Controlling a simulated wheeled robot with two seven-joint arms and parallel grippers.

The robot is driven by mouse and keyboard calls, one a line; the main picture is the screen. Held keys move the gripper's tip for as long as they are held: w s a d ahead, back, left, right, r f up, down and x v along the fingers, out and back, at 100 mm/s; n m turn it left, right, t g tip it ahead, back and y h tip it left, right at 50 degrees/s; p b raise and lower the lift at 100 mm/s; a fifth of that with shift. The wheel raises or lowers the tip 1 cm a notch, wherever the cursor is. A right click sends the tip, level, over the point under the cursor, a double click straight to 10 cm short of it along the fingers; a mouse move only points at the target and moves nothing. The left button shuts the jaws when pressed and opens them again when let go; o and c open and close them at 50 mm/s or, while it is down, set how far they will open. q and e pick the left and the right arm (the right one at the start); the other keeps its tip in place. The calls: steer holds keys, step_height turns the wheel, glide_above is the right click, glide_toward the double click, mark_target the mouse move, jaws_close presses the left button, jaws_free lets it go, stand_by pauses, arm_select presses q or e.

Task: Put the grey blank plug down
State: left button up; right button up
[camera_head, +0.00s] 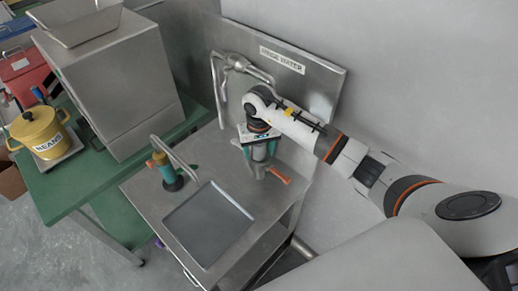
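My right gripper (259,161) points down over the back right part of the steel sink counter (145,195). Its two teal-sided fingers stand either side of a small grey piece. I cannot tell whether this piece is the grey blank plug or a fixed part of the counter, or whether the fingers grip it. An orange handle (281,175) sticks out to the right just below the fingertips. No other grey plug can be made out. My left gripper is out of view.
A curved steel spout (175,150) with a teal and orange fitting (166,172) stands left of the gripper. A square basin (208,222) lies in front. The splashback (300,80) rises behind. A yellow pot (40,130) and steel machine (115,80) stand on the green table (75,185).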

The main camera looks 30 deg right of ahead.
steer(key=shift+r, duration=0.55)
step_height(320, 180, up, 10)
steer(key=b, duration=0.3)
steer(key=shift+s+r, duration=0.1)
steer(key=shift+r, duration=0.55)
steer(key=shift+s+f, duration=0.1)
